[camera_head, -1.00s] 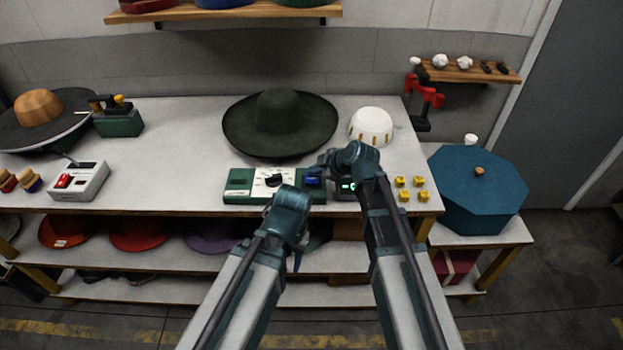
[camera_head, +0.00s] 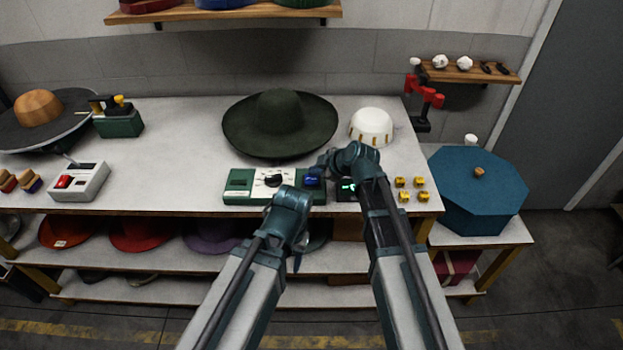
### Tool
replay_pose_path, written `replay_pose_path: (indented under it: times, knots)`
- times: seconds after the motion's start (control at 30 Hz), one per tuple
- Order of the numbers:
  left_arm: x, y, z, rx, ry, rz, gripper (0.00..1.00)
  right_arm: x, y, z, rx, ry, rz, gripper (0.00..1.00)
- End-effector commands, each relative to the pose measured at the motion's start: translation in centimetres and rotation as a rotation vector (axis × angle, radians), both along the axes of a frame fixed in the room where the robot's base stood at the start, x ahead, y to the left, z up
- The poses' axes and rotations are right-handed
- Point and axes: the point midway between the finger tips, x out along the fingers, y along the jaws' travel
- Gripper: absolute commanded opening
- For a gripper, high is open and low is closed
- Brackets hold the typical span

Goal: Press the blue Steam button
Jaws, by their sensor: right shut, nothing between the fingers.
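The blue Steam button (camera_head: 311,181) is at the right end of the green control panel (camera_head: 239,186), at the front of the worktable. The panel has a white dial face with a black knob (camera_head: 273,181). My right gripper (camera_head: 317,171) is shut and empty, pointing left and down at the top of the blue button. It covers part of the button's upper edge; I cannot tell whether it touches. My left gripper (camera_head: 298,262) hangs low in front of the table edge, mostly hidden by its own arm, so its jaws cannot be read.
A dark green wide-brimmed hat (camera_head: 279,127) lies behind the panel. A small green-lit display (camera_head: 346,189) is right of it, partly behind my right arm. Several yellow cubes (camera_head: 404,196) and a white dome (camera_head: 371,127) are farther right. A red-switch box (camera_head: 80,181) is left.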

Motion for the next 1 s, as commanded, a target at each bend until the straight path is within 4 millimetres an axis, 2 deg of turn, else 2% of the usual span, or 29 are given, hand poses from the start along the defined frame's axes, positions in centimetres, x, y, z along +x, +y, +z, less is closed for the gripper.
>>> replay_pose_path:
  times: [1.0]
  knots:
    - [0.00,0.00,-0.83,0.000,0.000,0.000,0.49,0.00,0.00,-0.83,0.000,0.000,0.000,0.00]
